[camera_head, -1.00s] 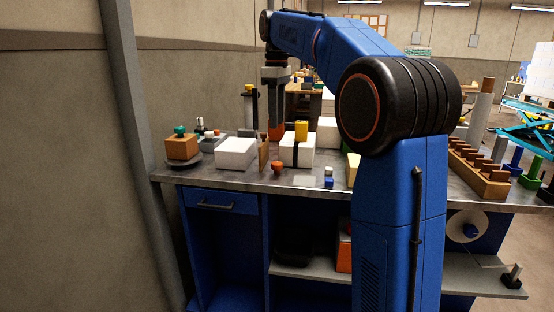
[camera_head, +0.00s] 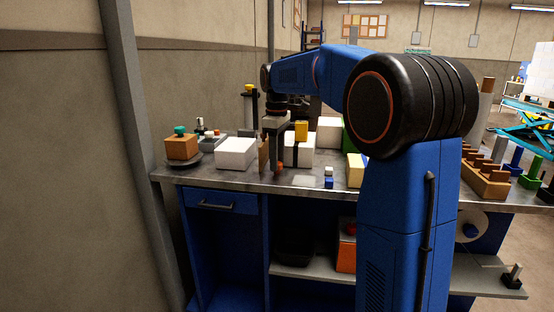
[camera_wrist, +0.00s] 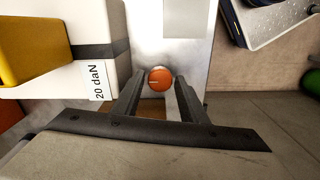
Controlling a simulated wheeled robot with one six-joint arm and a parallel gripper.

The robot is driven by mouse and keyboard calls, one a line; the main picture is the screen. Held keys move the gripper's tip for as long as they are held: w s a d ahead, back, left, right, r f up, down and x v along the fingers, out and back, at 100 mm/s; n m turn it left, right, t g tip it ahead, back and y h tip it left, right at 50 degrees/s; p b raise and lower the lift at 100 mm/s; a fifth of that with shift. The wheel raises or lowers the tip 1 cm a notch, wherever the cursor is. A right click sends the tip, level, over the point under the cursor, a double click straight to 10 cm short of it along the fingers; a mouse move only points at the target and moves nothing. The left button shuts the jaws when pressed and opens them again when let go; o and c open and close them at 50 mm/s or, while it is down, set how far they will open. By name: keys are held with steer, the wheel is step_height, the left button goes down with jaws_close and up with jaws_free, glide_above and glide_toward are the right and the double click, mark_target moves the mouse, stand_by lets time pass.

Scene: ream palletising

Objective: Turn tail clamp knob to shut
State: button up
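A round orange knob (camera_wrist: 160,79) with a short pale line on its face lies between the two finger tips in the wrist view. In the head view the orange knob (camera_head: 281,168) sits at the front of the bench, partly hidden by my gripper (camera_head: 276,160). My gripper (camera_wrist: 159,83) is open, one dark finger on each side of the knob. A gap seems to show beside the knob, and I cannot tell whether either finger touches it. No part marked as a tail clamp can be read.
A white block (camera_wrist: 88,75) with a dark strap, a "20 daN" label and a yellow block (camera_wrist: 30,42) on top stands close left of the fingers. Another white block (camera_head: 236,153) and a brown upright plate (camera_head: 263,155) are nearby. The metal bench (camera_head: 225,178) is bare along its front.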

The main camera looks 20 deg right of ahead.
steer(key=c, duration=0.8)
steer(key=shift+m, duration=0.5)
steer(key=m, duration=0.3)
steer(key=shift+m, duration=0.4)
steer(key=m, duration=0.4)
steer(key=shift+m, duration=0.3)
steer(key=m, duration=0.4)
steer(key=shift+m, duration=2.2)
steer(key=shift+o, duration=0.2)
